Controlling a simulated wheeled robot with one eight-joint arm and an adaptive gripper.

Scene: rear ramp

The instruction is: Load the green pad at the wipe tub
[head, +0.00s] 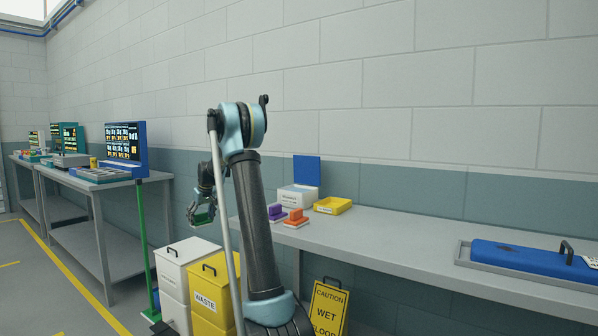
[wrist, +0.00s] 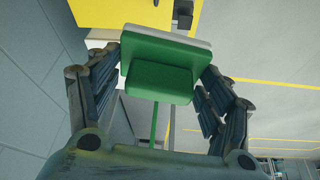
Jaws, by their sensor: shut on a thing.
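My gripper (head: 203,214) is shut on the green pad, left of the bench end and above the white and yellow bins in the head view. In the wrist view the green pad (wrist: 158,82) sits between the two fingers; it has a green block-shaped grip and a pale layer along its far edge. The wipe tub (head: 298,196) appears to be the white box with a raised blue lid (head: 306,170) at the back of the bench. The pad is apart from it.
A purple pad (head: 275,214), an orange pad (head: 296,217) and a yellow tray (head: 333,206) stand near the tub. Below are a white bin (head: 187,252), a yellow waste bin (head: 211,290) and a wet-floor sign (head: 329,308). The bench middle (head: 400,235) is clear.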

